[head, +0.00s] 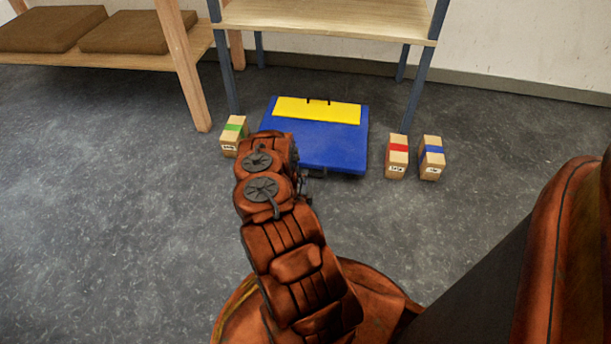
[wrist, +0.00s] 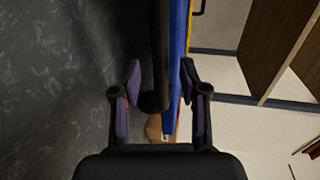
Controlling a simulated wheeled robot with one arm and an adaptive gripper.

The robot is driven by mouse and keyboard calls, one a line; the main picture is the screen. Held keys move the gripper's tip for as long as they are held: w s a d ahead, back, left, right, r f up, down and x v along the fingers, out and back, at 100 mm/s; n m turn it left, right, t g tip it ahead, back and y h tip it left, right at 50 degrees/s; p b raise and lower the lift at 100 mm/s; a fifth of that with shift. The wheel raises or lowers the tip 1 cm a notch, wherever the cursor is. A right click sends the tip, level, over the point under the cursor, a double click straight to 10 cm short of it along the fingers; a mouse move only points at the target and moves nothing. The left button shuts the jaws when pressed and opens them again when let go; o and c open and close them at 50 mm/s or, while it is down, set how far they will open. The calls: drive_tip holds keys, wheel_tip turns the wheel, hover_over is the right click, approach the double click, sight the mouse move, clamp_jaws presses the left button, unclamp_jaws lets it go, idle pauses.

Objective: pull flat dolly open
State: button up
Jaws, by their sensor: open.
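The flat dolly (head: 335,145) is a blue slab with a yellow panel on its top, low at the floor in front of the shelf in the head view. In the wrist view the dolly (wrist: 178,60) shows edge-on as a blue strip with a dark bar beside it. My gripper (wrist: 159,85) is open, its two fingers on either side of the blue edge and the dark bar. I cannot tell whether the fingers touch them. In the head view my arm hides the dolly's front left corner and most of the gripper.
A small box with a green band (head: 234,135) stands left of the dolly. Boxes with a red band (head: 397,157) and a blue band (head: 432,158) stand to its right. A shelf (head: 330,18) on blue legs stands behind. The floor (head: 120,200) at left is clear.

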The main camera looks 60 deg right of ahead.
drive_tip(key=v, duration=0.4)
drive_tip(key=shift+a, duration=0.25)
idle(0.3)
